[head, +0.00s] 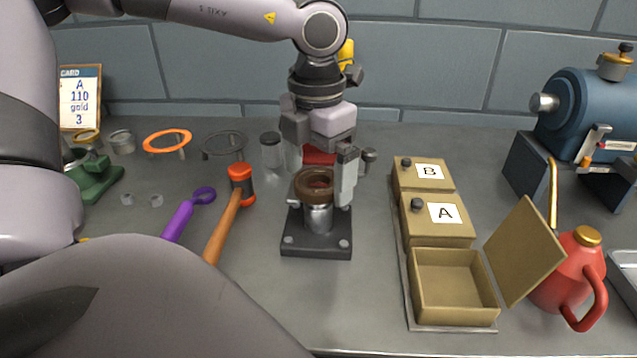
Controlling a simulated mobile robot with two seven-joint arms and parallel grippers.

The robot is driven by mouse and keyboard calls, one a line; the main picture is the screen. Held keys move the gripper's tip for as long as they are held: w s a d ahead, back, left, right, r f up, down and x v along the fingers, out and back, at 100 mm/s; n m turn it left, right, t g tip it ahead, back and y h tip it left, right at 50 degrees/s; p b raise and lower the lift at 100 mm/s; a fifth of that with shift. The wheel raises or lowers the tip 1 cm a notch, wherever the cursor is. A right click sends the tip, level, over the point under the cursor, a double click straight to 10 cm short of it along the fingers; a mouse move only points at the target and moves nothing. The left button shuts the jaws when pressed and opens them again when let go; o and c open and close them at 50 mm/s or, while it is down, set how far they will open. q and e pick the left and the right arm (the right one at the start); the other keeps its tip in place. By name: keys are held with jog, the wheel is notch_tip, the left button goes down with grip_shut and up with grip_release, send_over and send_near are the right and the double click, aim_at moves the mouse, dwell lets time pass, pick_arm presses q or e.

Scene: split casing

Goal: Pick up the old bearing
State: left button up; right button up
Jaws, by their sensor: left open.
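The old bearing looks to be the brown ring (313,183) on top of a silver cylindrical seat, which stands on a dark square base (316,246). My left gripper (322,178) points down over it from behind. Its jaws are open, with one pale finger at the right side of the ring and the other partly hidden behind it at the left. I cannot tell whether the fingers touch the ring. My right gripper does not show.
A hammer (228,217) and a purple tool (186,214) lie left of the base. Boxes B (425,173) and A (437,217), an open box (455,315) and a red oil can (570,275) stand at the right. A blue machine (585,105) stands behind. Bare table lies in front.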

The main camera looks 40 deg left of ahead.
pick_arm(q)
jog(key=shift+f, duration=0.25)
jog(key=c, duration=1.2)
jog(key=shift+c, duration=0.2)
jog(key=shift+r, duration=0.1)
